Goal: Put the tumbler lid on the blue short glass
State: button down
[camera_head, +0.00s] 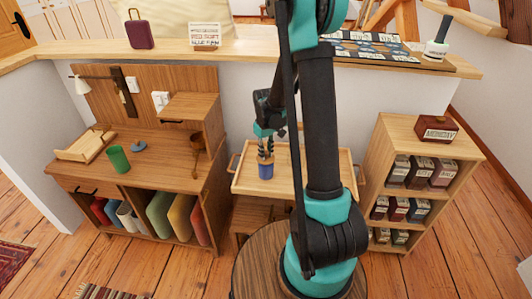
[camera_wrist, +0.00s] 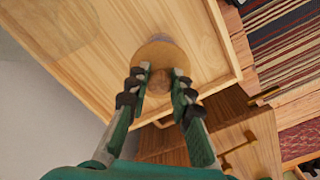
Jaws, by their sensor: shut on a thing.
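The blue short glass (camera_head: 265,171) stands upright on a wooden tray table in the middle of the head view. My gripper (camera_head: 266,152) points down right above it. In the wrist view my gripper (camera_wrist: 158,82) is shut on the knob of the tumbler lid, a round wooden disc (camera_wrist: 159,51). In the head view the lid (camera_head: 265,160) is level over the glass's mouth; I cannot tell whether it touches the rim. In the wrist view the lid covers most of the glass, and only a thin bluish edge (camera_wrist: 187,44) shows past it.
The tray table (camera_head: 325,184) has a raised rim and is otherwise largely clear. A desk (camera_head: 150,168) at left holds a green cup (camera_head: 118,159) and a wooden tray (camera_head: 85,145). A shelf (camera_head: 402,150) with boxes stands at right. A wall ledge runs behind.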

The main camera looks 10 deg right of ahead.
aim_at(266, 153)
jog(key=shift+f, duration=0.55)
jog(key=c, duration=1.3)
grip_release()
jog(key=shift+c, duration=0.2)
notch_tip(266, 153, up, 12)
jog(key=s+d+f+m+t, duration=0.1)
jog(key=s+d+m+t, duration=0.1)
jog(key=s, duration=0.9)
jog(key=s+d+f+m+t, duration=0.1)
jog(key=s+d+m+t, duration=0.1)
jog(key=s, duration=0.9)
jog(key=shift+f+m, duration=0.35)
jog(key=shift+m, duration=0.35)
